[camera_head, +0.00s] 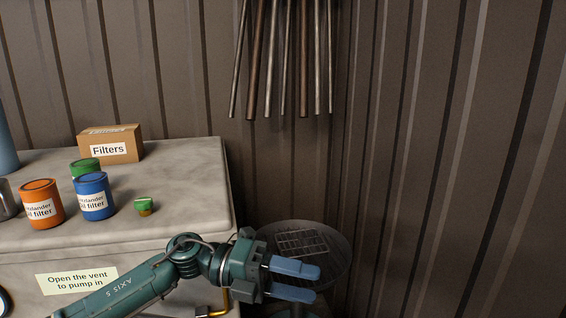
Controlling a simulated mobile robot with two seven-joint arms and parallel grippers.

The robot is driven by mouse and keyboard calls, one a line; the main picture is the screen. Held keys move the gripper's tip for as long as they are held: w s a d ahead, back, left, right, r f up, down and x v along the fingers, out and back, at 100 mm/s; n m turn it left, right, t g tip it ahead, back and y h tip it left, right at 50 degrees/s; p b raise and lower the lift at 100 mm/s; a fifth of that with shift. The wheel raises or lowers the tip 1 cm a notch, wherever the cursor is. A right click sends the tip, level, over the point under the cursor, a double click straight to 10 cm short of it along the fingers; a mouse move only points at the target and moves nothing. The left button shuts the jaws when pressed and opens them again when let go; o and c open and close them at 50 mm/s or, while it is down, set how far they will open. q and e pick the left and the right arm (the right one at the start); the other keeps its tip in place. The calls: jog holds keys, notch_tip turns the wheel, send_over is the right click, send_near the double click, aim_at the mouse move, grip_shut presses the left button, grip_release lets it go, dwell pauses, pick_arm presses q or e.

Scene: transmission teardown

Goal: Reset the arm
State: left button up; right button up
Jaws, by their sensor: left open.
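My left arm comes in from the lower left, in front of the bench. Its gripper (317,283) points to the right, with its two blue fingers apart and nothing between them. The gripper is in front of a round metal stand and hides part of it. My right gripper is not in the camera_head view.
The round stand (335,252) has a grate on top. On the bench (190,185) are an orange can (40,204), a blue can (94,196), a green can (85,167), a small green item (145,206) and a Filters box (110,144). Rods (283,60) hang above.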

pick_arm(q)
jog(key=a+f+n+t+y, duration=0.35)
jog(key=f+n+t, duration=0.6)
jog(key=n, duration=0.55)
jog(key=a+f+n+t+y, duration=0.3)
jog(key=a+f+n+t, duration=0.35)
jog(key=n+t, duration=0.65)
jog(key=s+a+f+n+g+y, duration=0.3)
jog(key=s+a+f+n+g, duration=0.1)
jog(key=s+f, duration=0.4)
jog(key=s+a+f+n+g+y, duration=0.4)
jog(key=s+f+n, duration=0.3)
jog(key=f, duration=0.3)
jog(key=shift+s+f+g, duration=0.35)
jog(key=shift+f+g, duration=0.05)
jog(key=shift+g, duration=0.05)
